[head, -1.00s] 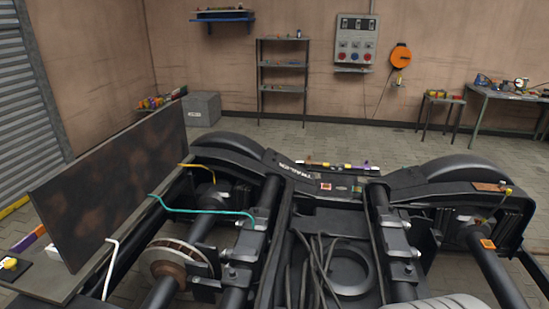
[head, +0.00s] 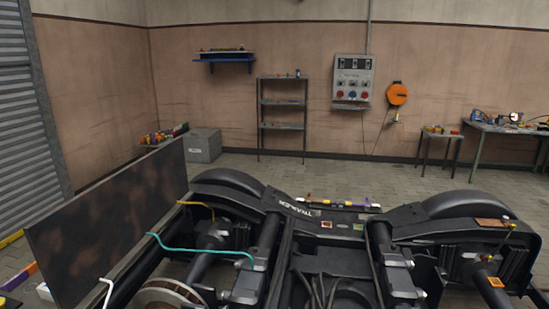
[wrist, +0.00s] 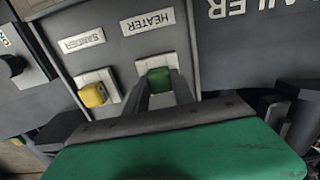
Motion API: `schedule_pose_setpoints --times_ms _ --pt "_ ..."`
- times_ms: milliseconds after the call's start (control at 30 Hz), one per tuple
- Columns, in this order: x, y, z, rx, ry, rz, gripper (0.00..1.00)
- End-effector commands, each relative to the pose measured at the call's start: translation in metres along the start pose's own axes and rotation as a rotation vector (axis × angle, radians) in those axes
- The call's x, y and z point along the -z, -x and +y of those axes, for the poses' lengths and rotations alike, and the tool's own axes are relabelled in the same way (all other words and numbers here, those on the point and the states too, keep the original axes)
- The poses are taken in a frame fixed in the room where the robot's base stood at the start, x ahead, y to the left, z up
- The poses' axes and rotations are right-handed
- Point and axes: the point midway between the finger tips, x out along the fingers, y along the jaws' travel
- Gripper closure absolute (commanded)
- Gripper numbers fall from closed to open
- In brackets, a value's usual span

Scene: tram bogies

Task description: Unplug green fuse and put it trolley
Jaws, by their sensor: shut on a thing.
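In the wrist view, the green fuse (wrist: 158,79) stands at the white socket under the HEATER label (wrist: 148,21). My gripper (wrist: 160,86) has its two fingers closed around the fuse. The fuse still appears to be in its socket, but its base is partly hidden. My gripper does not show in the head view. I cannot make out a trolley in either view.
A yellow fuse (wrist: 93,95) sits close beside, under the SANDER label (wrist: 81,40). In the head view, the dark bogie frame (head: 300,208) fills the foreground. A small table (head: 440,134), a workbench (head: 505,127) and a shelf rack (head: 283,103) stand along the back wall.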

Motion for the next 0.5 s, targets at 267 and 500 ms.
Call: schedule_pose_setpoints --times_ms 267,500 --pt "0.000 0.001 0.000 0.000 0.000 0.000 1.00" --pt "0.000 0.011 0.000 0.000 0.000 0.000 1.00"
